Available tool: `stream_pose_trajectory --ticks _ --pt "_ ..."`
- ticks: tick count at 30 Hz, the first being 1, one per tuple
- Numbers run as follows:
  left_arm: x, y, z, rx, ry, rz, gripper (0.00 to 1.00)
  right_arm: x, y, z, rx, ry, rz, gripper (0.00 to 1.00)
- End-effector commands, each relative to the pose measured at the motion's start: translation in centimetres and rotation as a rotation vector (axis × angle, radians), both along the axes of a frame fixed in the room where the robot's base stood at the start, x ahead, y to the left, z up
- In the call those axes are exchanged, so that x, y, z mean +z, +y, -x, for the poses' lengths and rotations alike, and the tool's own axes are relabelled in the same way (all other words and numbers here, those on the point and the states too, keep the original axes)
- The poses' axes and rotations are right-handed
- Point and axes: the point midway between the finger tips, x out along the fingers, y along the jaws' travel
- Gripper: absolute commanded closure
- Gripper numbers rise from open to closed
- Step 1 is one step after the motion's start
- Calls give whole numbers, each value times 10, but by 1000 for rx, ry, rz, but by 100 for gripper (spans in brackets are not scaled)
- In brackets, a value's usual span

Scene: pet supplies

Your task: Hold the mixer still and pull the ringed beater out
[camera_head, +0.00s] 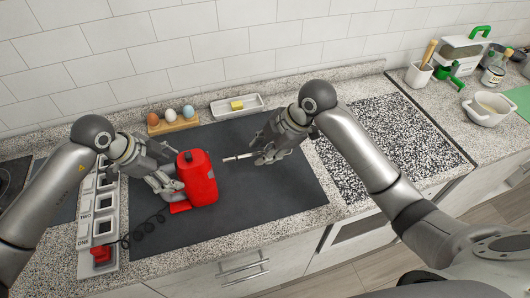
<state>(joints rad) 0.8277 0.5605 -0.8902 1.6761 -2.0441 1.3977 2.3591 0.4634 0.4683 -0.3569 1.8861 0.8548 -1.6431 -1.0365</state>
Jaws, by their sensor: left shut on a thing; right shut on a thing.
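The red mixer (203,181) stands on the dark mat, with a dark knob on top and a black coiled cord (147,224) trailing to the left. My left gripper (172,186) is shut on the mixer at its left side; the fingers partly hide the contact. My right gripper (262,158) is to the right of the mixer and shut on the beater. The beater's pale shaft (243,156), with a dark band on it, points left at the mixer. A small gap shows between its tip and the red body. The beater's other end is hidden by the fingers.
A pale tray (84,258) with labelled compartments lies at the left; a red plug-like piece (101,254) sits in its front compartment. The dark mat (262,200) is clear at front right.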

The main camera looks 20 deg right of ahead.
Motion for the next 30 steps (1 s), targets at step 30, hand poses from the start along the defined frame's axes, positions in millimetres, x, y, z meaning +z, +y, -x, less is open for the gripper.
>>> stream_pose_trajectory --ticks 30 --pt "-7 2 3 -2 12 -11 60 47 0 0 1 -1 -1 90"
